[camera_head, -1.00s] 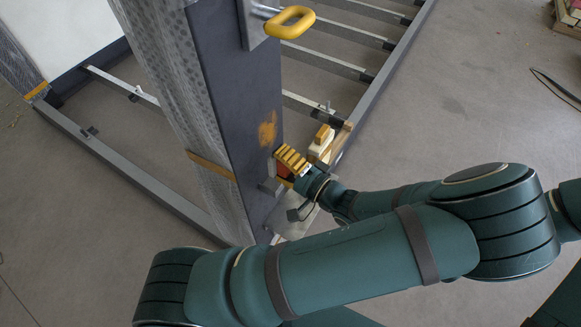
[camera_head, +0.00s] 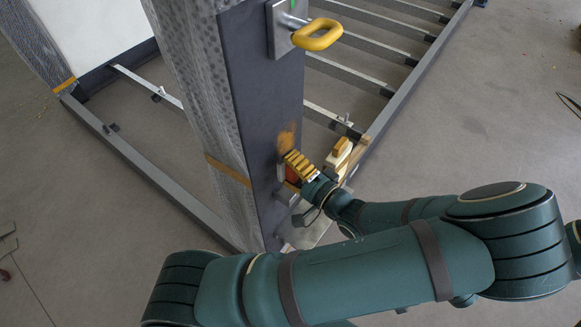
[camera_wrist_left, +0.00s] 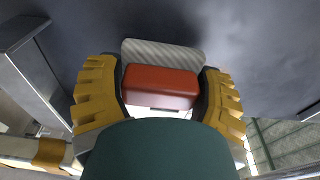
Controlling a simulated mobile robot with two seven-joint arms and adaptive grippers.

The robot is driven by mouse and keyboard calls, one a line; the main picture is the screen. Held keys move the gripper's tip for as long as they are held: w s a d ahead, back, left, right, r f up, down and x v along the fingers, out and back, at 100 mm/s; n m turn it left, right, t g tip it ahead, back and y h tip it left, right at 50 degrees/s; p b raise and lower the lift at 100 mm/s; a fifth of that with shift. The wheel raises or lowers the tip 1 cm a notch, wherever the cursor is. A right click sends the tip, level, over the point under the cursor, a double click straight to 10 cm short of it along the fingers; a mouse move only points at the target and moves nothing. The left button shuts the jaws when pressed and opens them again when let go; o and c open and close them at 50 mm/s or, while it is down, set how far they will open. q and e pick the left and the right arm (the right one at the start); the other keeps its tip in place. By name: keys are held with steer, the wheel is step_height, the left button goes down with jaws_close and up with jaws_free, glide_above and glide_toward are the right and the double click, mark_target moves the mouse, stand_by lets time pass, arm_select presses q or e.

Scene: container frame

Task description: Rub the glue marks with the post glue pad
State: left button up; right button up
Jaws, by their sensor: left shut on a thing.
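The orange-brown glue mark (camera_head: 287,136) is on the dark face of the upright post (camera_head: 262,110), and its lower edge meets my gripper in the picture. My left gripper (camera_head: 300,165), with yellow ribbed fingers, is at the post face just below the mark. In the left wrist view it is shut on the glue pad (camera_wrist_left: 160,86), a red block with a grey textured plate (camera_wrist_left: 163,55) facing the dark surface. Whether the plate touches the post I cannot tell. The glue mark does not show clearly in the wrist view. My right gripper is not in view.
A yellow loop handle (camera_head: 316,34) sticks out of the post above the mark. A pale block with a wooden top (camera_head: 339,153) stands right of my gripper. Grey frame rails (camera_head: 405,85) run along the floor behind.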

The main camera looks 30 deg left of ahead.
mark_target(287, 146)
arm_select(q)
steer(key=shift+w+a, duration=0.1)
steer(key=shift+a, duration=0.85)
steer(key=shift+w+d, duration=0.15)
steer(key=shift+w, duration=1.5)
steer(key=shift+w+d, duration=0.1)
steer(key=shift+w, duration=1.55)
steer(key=shift+w+r, duration=0.1)
steer(key=shift+w, duration=0.6)
steer(key=shift+s+d+r+p, duration=0.1)
steer(key=shift+r+p, duration=0.3)
steer(key=shift+r, duration=0.4)
steer(key=shift+s+a, duration=0.15)
steer(key=shift+s, duration=0.9)
steer(key=shift+s+a, duration=0.1)
steer(key=shift+s, duration=0.95)
steer(key=shift+s+a, duration=0.1)
steer(key=shift+s, duration=1.75)
